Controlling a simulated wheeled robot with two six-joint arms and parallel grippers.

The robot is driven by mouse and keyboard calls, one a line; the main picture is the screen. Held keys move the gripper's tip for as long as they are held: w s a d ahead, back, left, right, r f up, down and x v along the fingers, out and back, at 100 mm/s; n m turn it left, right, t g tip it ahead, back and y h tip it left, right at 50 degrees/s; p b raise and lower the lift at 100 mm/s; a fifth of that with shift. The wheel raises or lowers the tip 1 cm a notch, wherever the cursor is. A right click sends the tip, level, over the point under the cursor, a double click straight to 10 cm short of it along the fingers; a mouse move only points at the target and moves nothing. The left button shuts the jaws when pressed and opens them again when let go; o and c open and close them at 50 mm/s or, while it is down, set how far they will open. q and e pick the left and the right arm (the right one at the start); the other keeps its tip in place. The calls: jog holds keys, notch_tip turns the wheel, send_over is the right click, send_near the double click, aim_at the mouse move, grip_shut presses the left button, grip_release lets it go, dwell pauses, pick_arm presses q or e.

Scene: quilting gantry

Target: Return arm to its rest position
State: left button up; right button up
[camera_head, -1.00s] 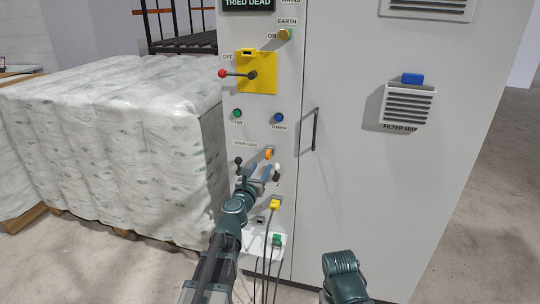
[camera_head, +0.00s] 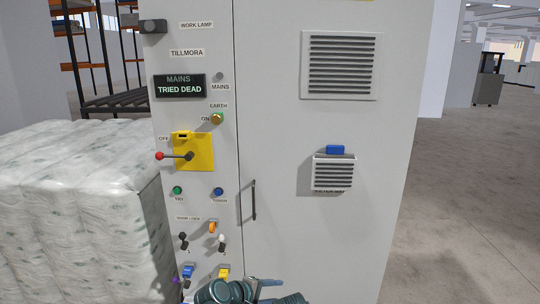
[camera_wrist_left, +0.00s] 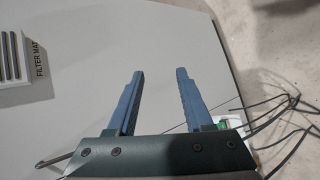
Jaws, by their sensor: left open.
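My left gripper (camera_head: 268,288) is at the bottom edge of the head view, in front of the grey cabinet's lower part. In the left wrist view its two blue fingers (camera_wrist_left: 160,74) are apart with nothing between them. The cabinet door (camera_wrist_left: 100,50) lies beyond them. The rest of the left arm is mostly cut off by the lower frame edge. My right gripper does not show.
The grey cabinet (camera_head: 320,230) has a door handle (camera_head: 253,200), a yellow switch plate (camera_head: 205,142) with a red-knobbed lever (camera_head: 160,156), and a filter vent (camera_head: 333,173). Wrapped bales (camera_head: 80,210) stand left. Dark cables (camera_wrist_left: 285,115) hang near my left gripper. Floor on the right (camera_head: 470,210) is clear.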

pick_arm(q)
jog(key=s+a+m+g+y+p, duration=0.3)
jog(key=s+m+g+y+p, duration=0.1)
jog(key=s+m, duration=0.3)
jog(key=s+a+r+m+g+y+p, duration=0.1)
jog(key=s+a+m+g+y+p, duration=0.2)
jog(key=s+m, duration=0.5)
jog(key=s+g+y+p, duration=0.1)
jog(key=y, duration=0.1)
jog(key=shift+y, duration=0.3)
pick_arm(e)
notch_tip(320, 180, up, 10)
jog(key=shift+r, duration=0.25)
pick_arm(q)
jog(key=shift+s, duration=0.1)
